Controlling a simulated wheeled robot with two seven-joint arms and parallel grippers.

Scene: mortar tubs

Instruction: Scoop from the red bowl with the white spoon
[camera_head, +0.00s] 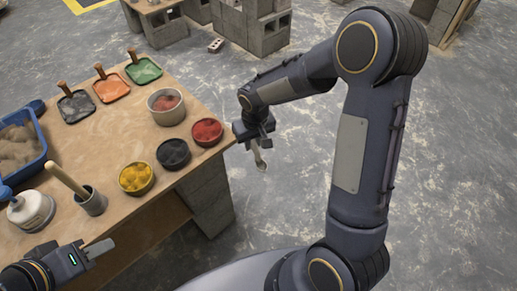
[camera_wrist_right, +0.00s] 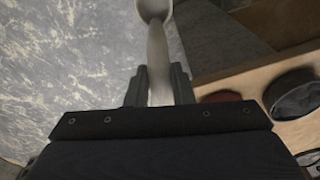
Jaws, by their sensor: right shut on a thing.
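The red bowl (camera_head: 207,131), a small tub filled with red material, stands on the wooden table near its right edge. Part of it shows in the right wrist view (camera_wrist_right: 222,97). My right gripper (camera_head: 252,138) is just beyond that edge, to the right of the bowl. It is shut on the handle of the white spoon (camera_wrist_right: 157,60), apart from the bowl. The spoon hangs downward over the floor in the head view (camera_head: 260,158). My left gripper (camera_head: 99,249) is over the table's front; its finger gap is unclear.
A black tub (camera_head: 173,153) and a yellow tub (camera_head: 136,178) stand nearby, with a grey pot (camera_head: 165,107) behind. Open floor lies right of the table.

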